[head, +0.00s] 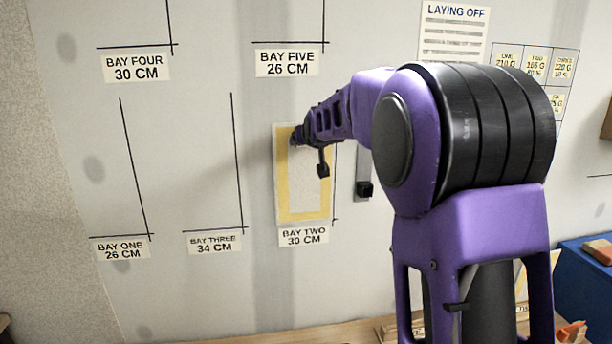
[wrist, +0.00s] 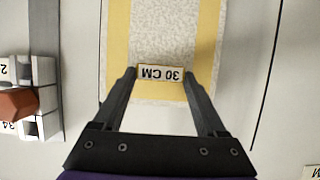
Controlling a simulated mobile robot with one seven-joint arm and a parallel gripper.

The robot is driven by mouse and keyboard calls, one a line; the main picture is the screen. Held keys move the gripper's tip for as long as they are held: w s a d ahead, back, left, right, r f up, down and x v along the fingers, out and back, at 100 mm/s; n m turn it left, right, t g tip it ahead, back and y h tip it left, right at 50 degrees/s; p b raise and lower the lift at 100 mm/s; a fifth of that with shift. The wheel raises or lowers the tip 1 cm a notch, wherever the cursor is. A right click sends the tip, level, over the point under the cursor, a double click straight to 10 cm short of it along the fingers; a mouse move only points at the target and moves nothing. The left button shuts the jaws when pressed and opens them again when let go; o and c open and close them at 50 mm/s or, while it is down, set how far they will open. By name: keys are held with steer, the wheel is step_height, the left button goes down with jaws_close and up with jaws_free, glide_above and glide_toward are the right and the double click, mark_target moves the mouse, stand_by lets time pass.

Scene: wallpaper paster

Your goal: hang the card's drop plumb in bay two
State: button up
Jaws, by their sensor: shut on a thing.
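The drop (head: 304,185) is a pale speckled sheet with yellow side bands, in front of the wall at bay two. Its right edge in the head view runs close beside bay two's dark line (head: 335,212), and its bottom edge is near the line's foot mark. My gripper (head: 295,138) is at the drop's top end. In the wrist view the fingers (wrist: 159,72) are shut on the drop's small holder, which bears an upside-down "30 CM" tag (wrist: 161,73). The drop (wrist: 165,30) runs away from the fingers. I cannot tell whether it touches the wall.
Bay two's label (head: 304,236) reads 30 CM. Bay three (head: 214,242) and bay one (head: 121,249) are bare at left. A grey strip with a black end (head: 364,188) hangs right of the drop. The "Laying off" card (head: 455,35) is upper right; a blue box (head: 585,280) stands lower right.

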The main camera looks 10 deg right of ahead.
steer(key=shift+w+r, duration=0.1)
steer(key=shift+w, duration=0.3)
stand_by(0.8)
steer(key=o, duration=1.3)
steer(key=shift+o, duration=0.2)
